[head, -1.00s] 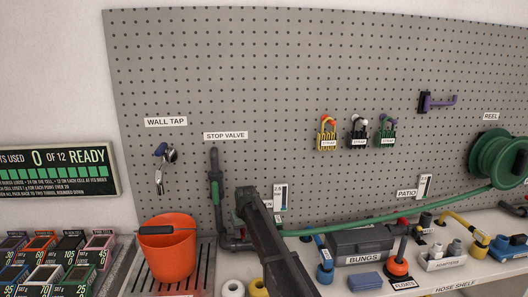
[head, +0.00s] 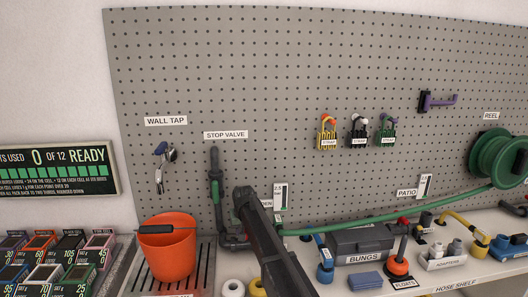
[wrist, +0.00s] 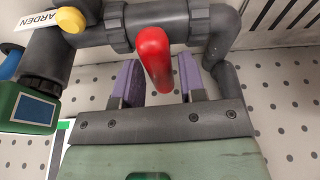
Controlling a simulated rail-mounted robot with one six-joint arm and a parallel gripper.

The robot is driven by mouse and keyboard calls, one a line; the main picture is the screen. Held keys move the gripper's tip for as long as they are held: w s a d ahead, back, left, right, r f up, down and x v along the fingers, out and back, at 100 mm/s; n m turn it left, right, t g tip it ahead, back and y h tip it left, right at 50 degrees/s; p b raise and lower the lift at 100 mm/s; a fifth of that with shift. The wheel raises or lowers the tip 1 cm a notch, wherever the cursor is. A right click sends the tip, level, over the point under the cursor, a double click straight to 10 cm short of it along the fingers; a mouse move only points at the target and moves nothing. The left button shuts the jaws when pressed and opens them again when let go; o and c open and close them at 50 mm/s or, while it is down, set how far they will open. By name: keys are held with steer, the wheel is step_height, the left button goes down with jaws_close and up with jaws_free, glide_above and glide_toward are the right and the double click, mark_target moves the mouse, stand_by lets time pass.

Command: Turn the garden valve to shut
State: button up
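The garden valve's red handle (wrist: 153,58) shows in the wrist view on a dark grey pipe (wrist: 165,22), beside a label that reads "ARDEN" (wrist: 35,19). My gripper (wrist: 160,78) is open, with one purple finger on each side of the handle. Gaps show between the fingers and the handle, so it is not gripped. The handle sticks out from the pipe towards my gripper's palm. In the head view my dark arm covers the valve, and my fingertips are hidden; only the end of the garden label (head: 266,204) shows.
A gauge (head: 281,195) stands just right of my arm. A green hose (head: 375,219) runs right to the reel (head: 500,160). A bungs box (head: 362,243) sits on the shelf.

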steer(key=shift+o, duration=0.2)
step_height(320, 180, up, 6)
steer(key=p, duration=0.6)
steer(key=shift+r, duration=0.2)
steer(key=shift+f, duration=0.15)
steer(key=a+p+v, duration=0.1)
steer(key=p+v, duration=1)
steer(key=s+d+g, duration=0.1)
steer(key=s+d, duration=0.7)
steer(key=s, duration=0.4)
steer(key=s+d+m+g, duration=0.1)
steer(key=s+d, duration=0.7)
steer(key=s, duration=0.5)
steer(key=s+d+m, duration=0.1)
steer(key=s+d, duration=0.8)
steer(key=s, duration=0.3)
steer(key=shift+s+f+g+h, duration=0.25)
steer(key=shift+f+g+h, duration=0.05)
steer(key=shift+f+g, duration=0.1)
